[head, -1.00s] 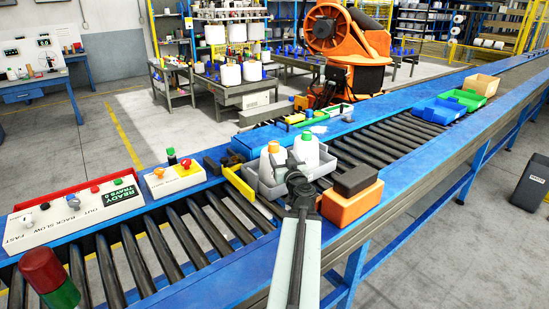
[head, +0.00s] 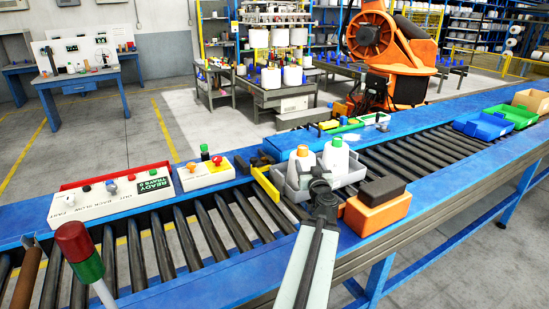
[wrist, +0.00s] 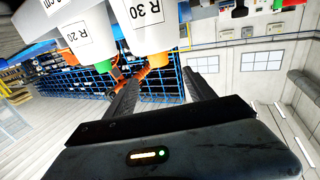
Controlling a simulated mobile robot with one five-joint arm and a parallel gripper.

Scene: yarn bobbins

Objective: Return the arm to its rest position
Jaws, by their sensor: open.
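My arm (head: 308,255) reaches from the bottom of the head view toward the conveyor. Its gripper (head: 320,184) is in front of a grey tray (head: 349,180), and its fingers are hard to make out there. In the wrist view my gripper (wrist: 163,88) shows two dark fingers spread apart with nothing between them. The tray holds a white bottle with an orange cap (head: 302,168) and one with a green cap (head: 336,158). In the wrist view, white containers labelled R 20 (wrist: 84,40) and R 30 (wrist: 145,22) hang close above the fingers, apparently upside down.
An orange bin with a dark block (head: 377,212) stands right of my gripper. A control panel (head: 112,194) and a red-green signal lamp (head: 78,250) are at the left. An orange robot (head: 385,55) stands behind.

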